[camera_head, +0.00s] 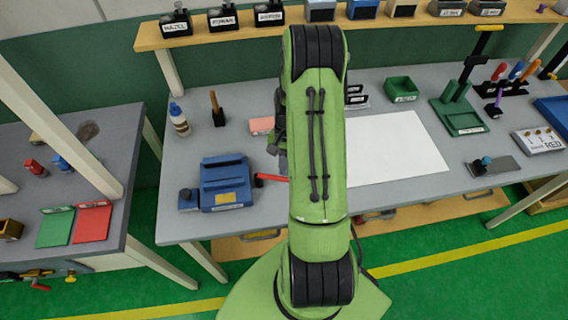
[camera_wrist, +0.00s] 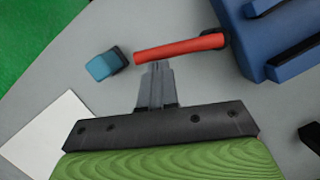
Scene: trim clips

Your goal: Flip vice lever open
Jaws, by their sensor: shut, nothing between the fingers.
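The blue vice (camera_head: 226,185) stands on the grey workbench to the left of my arm in the head view. Its red lever (camera_head: 270,178) sticks out to the right, and my arm hides what lies beyond. In the wrist view the red lever (camera_wrist: 180,47) runs from a dark pivot at the vice body (camera_wrist: 275,40) towards the left. My gripper (camera_wrist: 156,67) is shut and empty, its fingertips right beside the lever near its free end. I cannot tell whether they touch. In the head view my gripper (camera_head: 282,160) is partly hidden by my arm.
A teal and dark block (camera_wrist: 105,66) lies just past the lever's free end. A white sheet (camera_head: 390,147) covers the bench right of my arm. A bottle (camera_head: 179,119), a pink block (camera_head: 261,125) and a green bin (camera_head: 401,89) stand further back.

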